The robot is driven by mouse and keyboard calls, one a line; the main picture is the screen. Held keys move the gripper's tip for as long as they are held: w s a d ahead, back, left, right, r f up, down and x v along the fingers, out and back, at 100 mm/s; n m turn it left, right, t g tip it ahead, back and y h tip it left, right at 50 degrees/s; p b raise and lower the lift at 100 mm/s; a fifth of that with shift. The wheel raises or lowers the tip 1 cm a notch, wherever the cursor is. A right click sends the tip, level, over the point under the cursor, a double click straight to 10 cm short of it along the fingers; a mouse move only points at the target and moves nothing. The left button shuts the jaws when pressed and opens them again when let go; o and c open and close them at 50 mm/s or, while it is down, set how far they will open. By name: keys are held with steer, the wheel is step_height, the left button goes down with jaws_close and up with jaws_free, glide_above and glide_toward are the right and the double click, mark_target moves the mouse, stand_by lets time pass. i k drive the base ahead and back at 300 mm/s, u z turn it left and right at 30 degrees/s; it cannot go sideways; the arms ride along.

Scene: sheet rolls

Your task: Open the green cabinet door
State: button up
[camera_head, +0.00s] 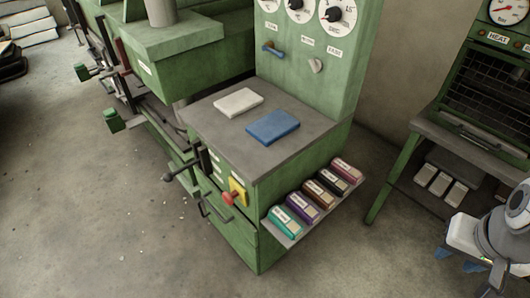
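The green cabinet (300,175) stands in the middle of the head view, with a grey top. Its front face, with the green door (230,236), is turned to the lower left and looks closed. A dark bar handle (217,209) sits on this front, below a red knob on a yellow plate (237,192). My gripper (457,260) is at the lower right, well away from the cabinet. Its two blue fingertips are apart, with nothing seen between them. Part of my arm is cut off by the right edge.
A white block (238,102) and a blue block (272,127) lie on the cabinet top. A side shelf (291,237) holds several coloured boxes. A dark lever (184,166) sticks out at the front left. A green oven stand (480,120) is at the right. Floor in front is clear.

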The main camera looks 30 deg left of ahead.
mark_target(250, 254)
steer(key=u, duration=1.95)
steer(key=i, duration=1)
steer(key=z, duration=0.05)
steer(key=k, duration=1.55)
steer(key=u, duration=0.5)
steer(key=i, duration=0.8)
